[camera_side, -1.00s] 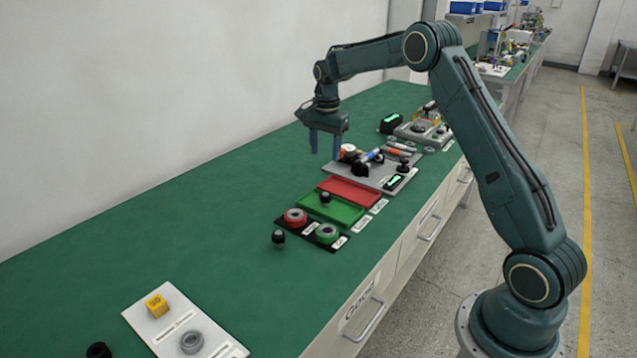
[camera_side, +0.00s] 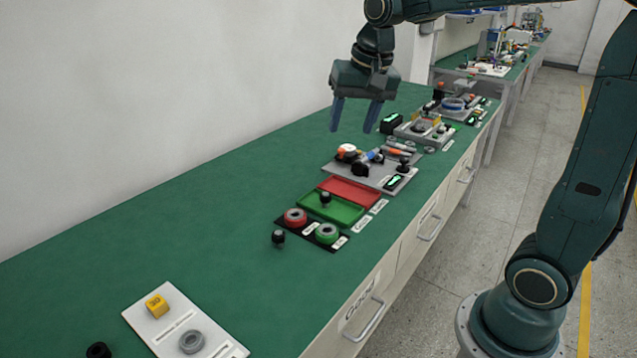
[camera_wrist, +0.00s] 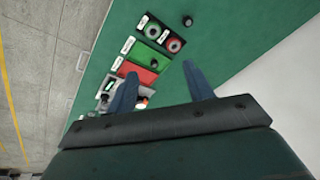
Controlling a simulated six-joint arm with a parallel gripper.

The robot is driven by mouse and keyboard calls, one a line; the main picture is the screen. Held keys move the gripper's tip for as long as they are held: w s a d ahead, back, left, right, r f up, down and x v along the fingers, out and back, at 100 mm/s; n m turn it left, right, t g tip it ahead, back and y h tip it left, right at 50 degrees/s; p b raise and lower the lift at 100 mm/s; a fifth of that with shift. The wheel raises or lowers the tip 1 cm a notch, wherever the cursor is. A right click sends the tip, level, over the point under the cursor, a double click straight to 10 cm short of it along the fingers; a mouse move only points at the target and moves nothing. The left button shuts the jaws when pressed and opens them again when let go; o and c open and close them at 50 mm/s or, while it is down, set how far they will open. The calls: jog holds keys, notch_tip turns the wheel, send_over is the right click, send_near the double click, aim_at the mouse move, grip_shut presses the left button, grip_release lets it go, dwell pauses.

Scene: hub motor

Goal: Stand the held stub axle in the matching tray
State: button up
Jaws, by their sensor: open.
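My gripper (camera_side: 355,115) is open and empty, high above the green bench, with its two blue fingers apart. In the wrist view the fingers (camera_wrist: 160,82) point toward the trays far below. A dark stub axle (camera_side: 325,198) stands in the green tray (camera_side: 347,211). It also shows in the wrist view as a small dark spot (camera_wrist: 153,59). The red tray (camera_side: 350,191) lies behind the green one and looks empty. Another dark part of similar look (camera_side: 278,238) stands on the bench left of the black ring holder. My gripper touches none of these.
A black holder with a red ring (camera_side: 295,217) and a green ring (camera_side: 327,233) lies in front of the trays. A grey tool board (camera_side: 345,174) with several items lies behind them. A white plate (camera_side: 182,322) with a yellow block is at front left. The left bench is mostly clear.

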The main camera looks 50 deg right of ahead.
jog(key=s+a+f+n+t, duration=0.1)
jog(key=s+a+n, duration=0.2)
jog(key=s, duration=0.6)
jog(key=s+a+f+n+t, duration=0.1)
jog(key=s+a+f+n, duration=0.1)
jog(key=s+n, duration=0.3)
jog(key=s+a, duration=0.1)
jog(key=s, duration=0.3)
jog(key=shift+s+a+y, duration=0.2)
jog(key=shift+s+y, duration=0.1)
jog(key=shift+s, duration=0.05)
